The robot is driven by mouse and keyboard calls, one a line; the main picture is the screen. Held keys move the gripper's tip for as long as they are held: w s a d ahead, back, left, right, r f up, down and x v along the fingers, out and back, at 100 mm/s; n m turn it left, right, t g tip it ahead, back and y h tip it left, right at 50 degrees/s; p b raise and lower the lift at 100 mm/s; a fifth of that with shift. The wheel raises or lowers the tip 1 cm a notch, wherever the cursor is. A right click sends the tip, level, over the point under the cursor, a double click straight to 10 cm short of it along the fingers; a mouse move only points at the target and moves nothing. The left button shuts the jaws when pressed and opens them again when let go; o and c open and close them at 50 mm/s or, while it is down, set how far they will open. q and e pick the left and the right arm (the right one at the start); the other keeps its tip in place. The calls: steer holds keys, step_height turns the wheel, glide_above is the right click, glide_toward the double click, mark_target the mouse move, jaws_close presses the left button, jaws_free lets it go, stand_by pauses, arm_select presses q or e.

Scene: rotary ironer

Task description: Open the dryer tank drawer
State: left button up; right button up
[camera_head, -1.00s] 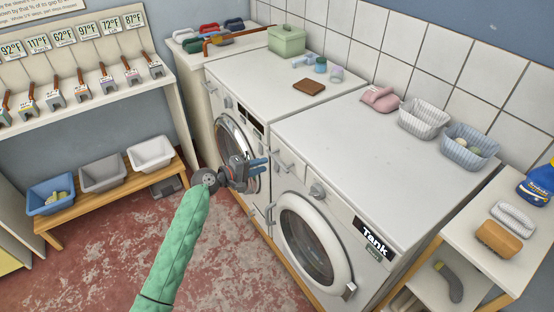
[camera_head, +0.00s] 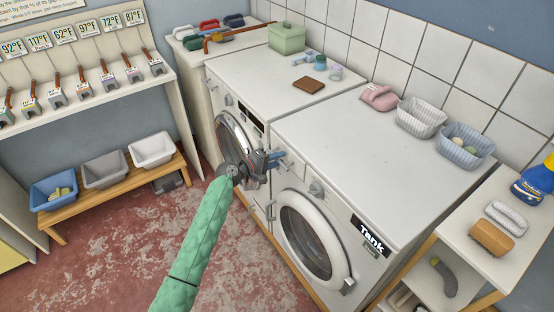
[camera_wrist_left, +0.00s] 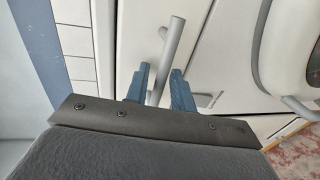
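The dryer (camera_head: 350,140) is the white machine marked "Tank" on its front, at the right in the head view. Its tank drawer (camera_head: 294,167) is at the upper left of that front and looks closed. My left gripper (camera_head: 278,160) is at this drawer front and partly hides it. In the left wrist view, the two blue fingers of my left gripper (camera_wrist_left: 160,84) are apart. The grey bar handle (camera_wrist_left: 169,50) rises between them, with gaps visible beside it, so I cannot tell if either finger touches it. My right gripper is not in view.
A second white machine (camera_head: 262,82) stands to the left of the dryer. The round dryer door (camera_head: 313,243) is below and right of the drawer. A bench with bins (camera_head: 105,171) is at left. A side shelf (camera_head: 465,235) is at right. The floor before the machines is clear.

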arm_select(q)
jaws_close()
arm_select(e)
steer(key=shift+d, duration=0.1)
arm_select(q)
steer(key=shift+a, duration=0.1)
